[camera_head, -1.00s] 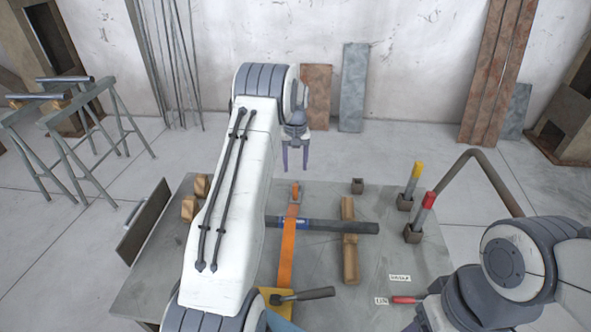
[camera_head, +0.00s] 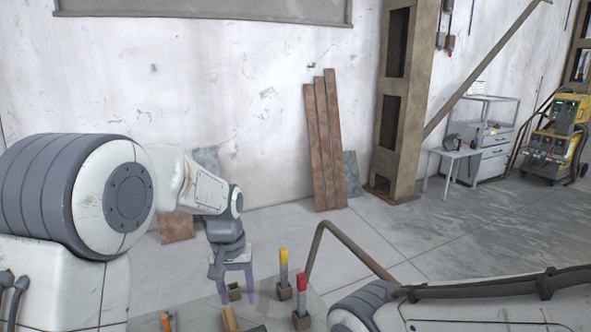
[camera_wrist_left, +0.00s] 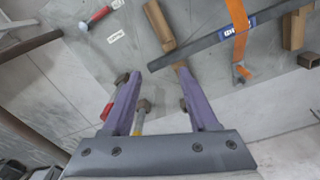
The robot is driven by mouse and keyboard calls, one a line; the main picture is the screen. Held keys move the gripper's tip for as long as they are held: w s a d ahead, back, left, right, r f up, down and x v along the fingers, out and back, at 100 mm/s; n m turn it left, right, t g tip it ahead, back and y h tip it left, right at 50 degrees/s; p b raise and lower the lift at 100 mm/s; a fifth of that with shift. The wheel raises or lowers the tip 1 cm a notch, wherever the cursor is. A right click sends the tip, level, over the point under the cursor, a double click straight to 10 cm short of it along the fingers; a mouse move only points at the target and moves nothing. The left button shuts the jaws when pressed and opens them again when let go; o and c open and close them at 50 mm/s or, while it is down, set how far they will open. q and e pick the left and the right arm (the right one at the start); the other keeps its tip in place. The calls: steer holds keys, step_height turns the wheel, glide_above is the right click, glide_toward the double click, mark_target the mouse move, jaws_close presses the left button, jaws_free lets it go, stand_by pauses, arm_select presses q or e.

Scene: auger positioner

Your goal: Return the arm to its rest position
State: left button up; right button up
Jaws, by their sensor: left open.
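My left arm comes in from the left of the head view. Its gripper (camera_head: 237,296) is open and points down over the far part of the work table, with nothing between its fingers. In the left wrist view its two purple fingers (camera_wrist_left: 157,76) stand apart above the grey tabletop (camera_wrist_left: 110,62). A dark bar (camera_wrist_left: 205,38) with an orange strap (camera_wrist_left: 239,22) lies ahead of them. My right arm shows at the lower right of the head view; its gripper is out of frame.
A yellow-topped post (camera_head: 284,268) and a red-topped post (camera_head: 301,296) stand in holders right of the left gripper. A bent brown pipe (camera_head: 350,240) rises behind them. A wooden block (camera_wrist_left: 160,25) and a red-handled tool (camera_wrist_left: 98,17) lie on the table.

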arm_select(q)
steer(key=s+d+m, duration=0.4)
steer(key=s, duration=0.9)
steer(key=s+d+r+m, duration=0.1)
steer(key=s+d+m, duration=0.3)
steer(key=s, duration=1)
steer(key=shift+r+h, duration=0.3)
